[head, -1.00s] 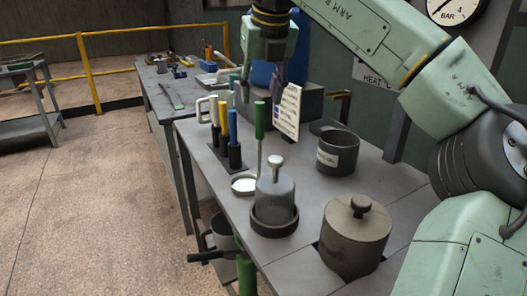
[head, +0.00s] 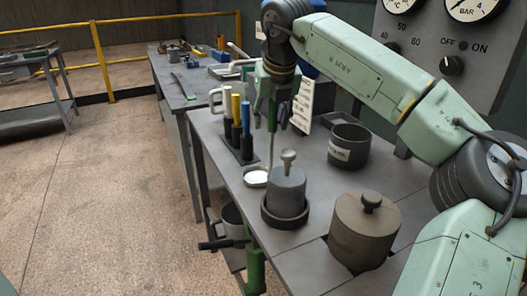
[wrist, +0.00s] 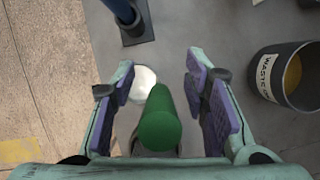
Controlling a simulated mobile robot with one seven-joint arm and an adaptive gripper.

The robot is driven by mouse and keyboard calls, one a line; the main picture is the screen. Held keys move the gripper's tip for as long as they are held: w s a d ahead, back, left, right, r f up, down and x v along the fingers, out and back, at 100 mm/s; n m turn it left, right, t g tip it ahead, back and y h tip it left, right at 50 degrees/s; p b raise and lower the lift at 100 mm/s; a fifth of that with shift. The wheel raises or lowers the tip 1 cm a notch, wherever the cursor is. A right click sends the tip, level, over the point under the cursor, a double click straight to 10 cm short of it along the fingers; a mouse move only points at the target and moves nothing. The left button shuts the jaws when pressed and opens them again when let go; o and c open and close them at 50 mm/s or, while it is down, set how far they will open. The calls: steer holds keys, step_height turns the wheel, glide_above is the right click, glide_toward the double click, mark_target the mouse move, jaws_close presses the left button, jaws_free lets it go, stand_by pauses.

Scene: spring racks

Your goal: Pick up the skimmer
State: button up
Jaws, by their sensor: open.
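I take the upright green-handled tool to be the skimmer; its handle (head: 272,113) has a thin rod going down toward the table, by a small dish with a white face (head: 256,177). My gripper (head: 270,108) is above the table, with its fingers pointing down around the handle. In the wrist view, the round end of the green handle (wrist: 160,122) lies between the two open fingers of my gripper (wrist: 161,85), with a gap on both sides.
A grey lidded pot (head: 364,228) and a grey cylinder with a knob (head: 286,190) stand at the front. A labelled waste can (head: 348,147) is to the right. A rack with several upright handles (head: 237,145) is close on the left. A white card (head: 303,105) stands behind.

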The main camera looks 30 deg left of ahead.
steer(key=shift+c, duration=0.2)
jaws_close()
stand_by(0.3)
stand_by(0.4)
